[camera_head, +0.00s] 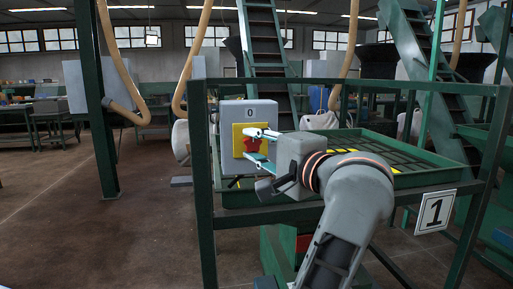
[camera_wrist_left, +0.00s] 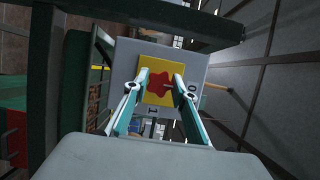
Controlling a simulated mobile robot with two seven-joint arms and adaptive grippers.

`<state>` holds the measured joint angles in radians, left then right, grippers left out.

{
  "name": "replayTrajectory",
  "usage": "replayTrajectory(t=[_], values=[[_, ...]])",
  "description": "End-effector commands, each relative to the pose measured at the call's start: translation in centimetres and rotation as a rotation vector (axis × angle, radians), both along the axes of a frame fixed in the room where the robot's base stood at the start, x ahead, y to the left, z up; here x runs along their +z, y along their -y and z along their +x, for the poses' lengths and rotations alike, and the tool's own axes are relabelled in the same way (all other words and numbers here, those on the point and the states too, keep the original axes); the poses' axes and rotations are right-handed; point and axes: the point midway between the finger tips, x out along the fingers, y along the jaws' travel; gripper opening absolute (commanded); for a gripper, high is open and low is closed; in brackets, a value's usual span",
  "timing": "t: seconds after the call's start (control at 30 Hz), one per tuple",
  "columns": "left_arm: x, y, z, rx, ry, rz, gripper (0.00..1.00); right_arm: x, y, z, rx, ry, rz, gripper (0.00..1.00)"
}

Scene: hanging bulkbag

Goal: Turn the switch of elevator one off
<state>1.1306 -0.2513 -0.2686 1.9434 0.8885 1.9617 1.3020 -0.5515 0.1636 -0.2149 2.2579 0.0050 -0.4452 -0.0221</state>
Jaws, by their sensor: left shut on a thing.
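The switch is a red knob (camera_head: 252,145) on a yellow plate (camera_head: 238,141), set on a grey box (camera_head: 262,110) marked "0" at its top in the head view. In the left wrist view the red knob (camera_wrist_left: 158,84) sits on the yellow plate (camera_wrist_left: 157,63), with "0" to the right and "I" below. My left gripper (camera_head: 259,146) reaches to the box from the right. Its two fingers (camera_wrist_left: 158,83) stand on either side of the knob and are shut on it. Part of the knob is hidden by the fingers in the head view. My right gripper is not in view.
A green railing (camera_head: 350,84) frames the box and a green tray with a grid (camera_head: 400,150). A sign "1" (camera_head: 435,212) hangs on the railing's lower bar. A conveyor (camera_head: 262,45) rises behind the box. The brown floor (camera_head: 60,210) at the left is clear.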

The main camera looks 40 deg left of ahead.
Motion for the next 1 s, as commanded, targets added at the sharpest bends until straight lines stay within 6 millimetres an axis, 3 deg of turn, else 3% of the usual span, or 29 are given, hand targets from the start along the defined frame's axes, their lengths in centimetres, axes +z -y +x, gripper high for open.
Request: replayTrajectory(t=[0.5,0.53,0.6,1.0], values=[[-0.15,-0.03,-0.01,0.001,0.015,-0.016,0.04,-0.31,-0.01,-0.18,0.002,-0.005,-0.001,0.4],[-0.15,-0.03,-0.02,0.001,0.015,-0.016,0.28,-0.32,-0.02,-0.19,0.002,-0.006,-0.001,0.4],[-0.14,-0.03,-0.01,0.001,0.014,-0.015,0.43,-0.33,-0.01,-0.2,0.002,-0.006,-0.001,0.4],[0.38,-0.01,-0.01,0.0,0.016,-0.013,0.43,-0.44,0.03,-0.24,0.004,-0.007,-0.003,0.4]])
